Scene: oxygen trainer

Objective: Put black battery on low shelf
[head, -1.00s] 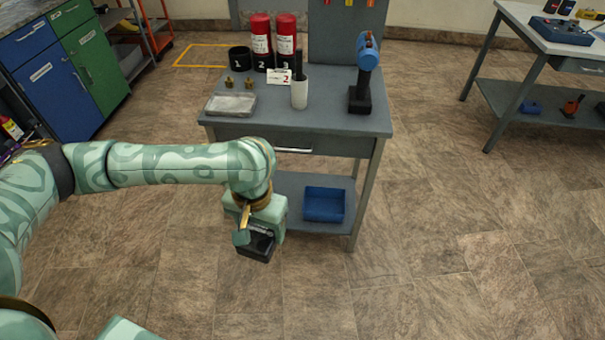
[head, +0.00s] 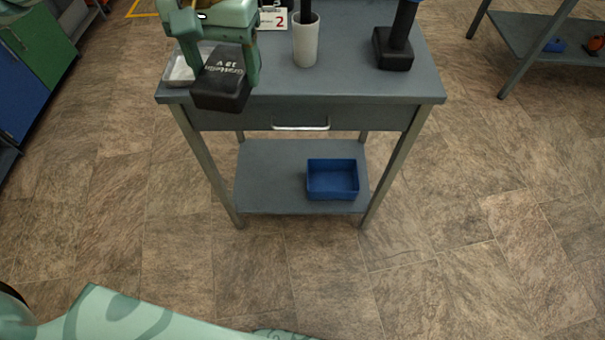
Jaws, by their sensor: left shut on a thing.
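The black battery (head: 222,86), with white lettering on it, is held by my left gripper (head: 216,62) at the front left corner of the workbench top. The gripper is shut on it, with a green finger on each side. The battery overlaps the tray behind it in the picture; I cannot tell whether it touches the bench. The low shelf (head: 270,180) of the workbench is below the drawer and holds an open blue bin (head: 332,180) on its right part. My right gripper is not in view.
On the bench top (head: 345,85) are a metal tray (head: 182,68), a white cup (head: 306,45), a number 2 card (head: 274,19) and a drill's black base (head: 393,52). The drawer (head: 345,117) is shut. The shelf's left part is clear. Another bench (head: 540,40) stands at right.

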